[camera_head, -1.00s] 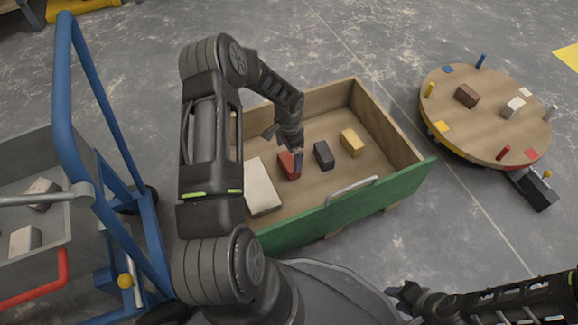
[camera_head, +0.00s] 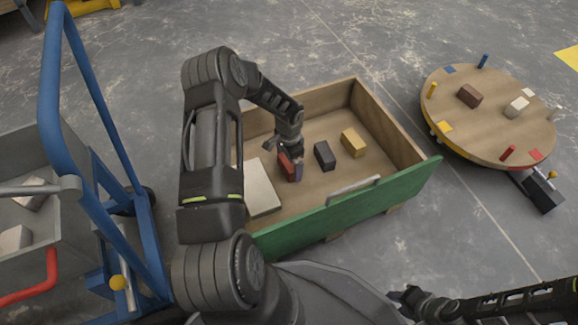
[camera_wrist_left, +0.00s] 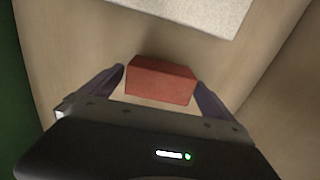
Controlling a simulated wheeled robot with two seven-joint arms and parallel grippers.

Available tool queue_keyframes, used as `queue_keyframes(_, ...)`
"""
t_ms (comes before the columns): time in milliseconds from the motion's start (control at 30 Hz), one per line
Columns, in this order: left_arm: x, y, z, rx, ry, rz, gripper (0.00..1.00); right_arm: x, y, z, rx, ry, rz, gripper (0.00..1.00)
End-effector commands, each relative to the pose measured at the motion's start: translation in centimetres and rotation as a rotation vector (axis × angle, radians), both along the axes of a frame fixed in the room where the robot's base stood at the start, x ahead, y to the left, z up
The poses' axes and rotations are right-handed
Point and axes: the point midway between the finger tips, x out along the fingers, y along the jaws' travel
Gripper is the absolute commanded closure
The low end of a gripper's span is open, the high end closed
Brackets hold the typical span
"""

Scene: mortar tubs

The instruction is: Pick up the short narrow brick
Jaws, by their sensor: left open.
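A small red brick (camera_head: 285,166) lies in the wooden drawer-like box with a green front. My left gripper (camera_head: 294,168) reaches down into the box at this brick. In the left wrist view the red brick (camera_wrist_left: 160,82) lies between the two open fingers (camera_wrist_left: 160,92), with gaps beside it. A dark grey brick (camera_head: 324,155) and a yellow brick (camera_head: 352,142) lie to the right, and a larger pale slab (camera_head: 262,190) to the left. My right gripper (camera_head: 405,298) is low at the right; its jaws are too unclear to judge.
The green front wall (camera_head: 340,212) with a metal handle and the wooden sides surround the bricks. A blue-framed cart (camera_head: 95,180) with a grey tub stands at left. A round wooden table (camera_head: 485,115) with pegs and bricks is at right. Grey floor lies between.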

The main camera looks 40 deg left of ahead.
Motion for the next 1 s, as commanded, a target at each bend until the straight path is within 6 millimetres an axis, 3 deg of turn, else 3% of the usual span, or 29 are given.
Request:
queue_keyframes(233,0.0,0.0,0.01,0.0,0.0,0.0,0.01,-0.03,0.0,-0.02,0.0,0.001,0.0,0.64)
queue_keyframes(1000,0.0,-0.01,0.01,0.0,0.0,0.0,0.64,-0.04,0.0,-0.02,0.0,0.001,0.0,0.64)
